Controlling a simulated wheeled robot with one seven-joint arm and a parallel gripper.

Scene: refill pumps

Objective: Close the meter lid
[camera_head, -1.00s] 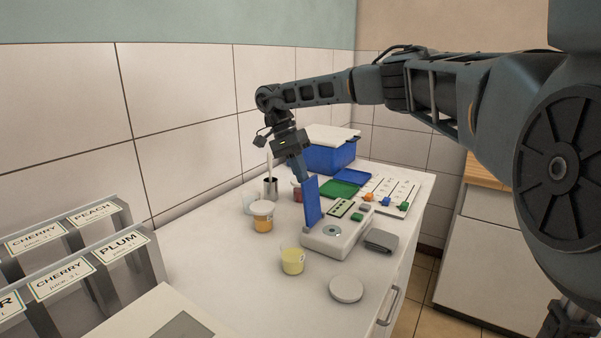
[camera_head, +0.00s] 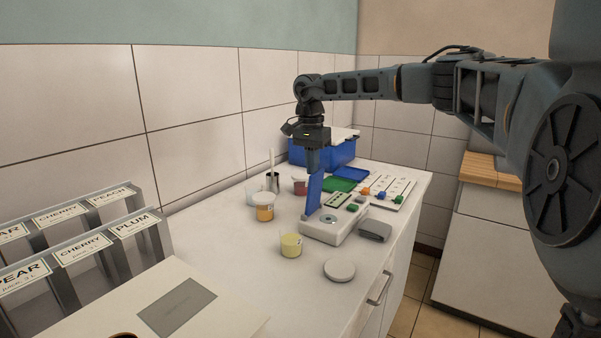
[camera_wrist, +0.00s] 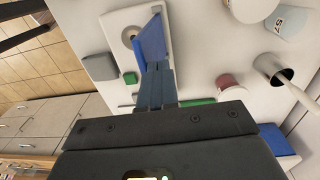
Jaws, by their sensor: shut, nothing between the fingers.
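The meter (camera_head: 329,230) is a white box on the counter with a round disc, a small display and a green button on top. Its blue lid (camera_head: 313,196) stands up, open, at the left side of the meter. My gripper (camera_head: 313,170) is shut and empty, pointing down at the top of the lid. In the wrist view the fingers (camera_wrist: 157,84) overlap the blue lid (camera_wrist: 152,42); the meter (camera_wrist: 125,32) lies on the lid's left. I cannot tell whether the fingertips touch the lid.
Cups of orange (camera_head: 264,208), yellow (camera_head: 291,246) and red (camera_head: 299,187) stand left of the meter. A grey block (camera_head: 375,231) and a white round cap (camera_head: 339,270) lie nearby. A blue bin (camera_head: 325,153) and a board with coloured sliders (camera_head: 390,192) are behind.

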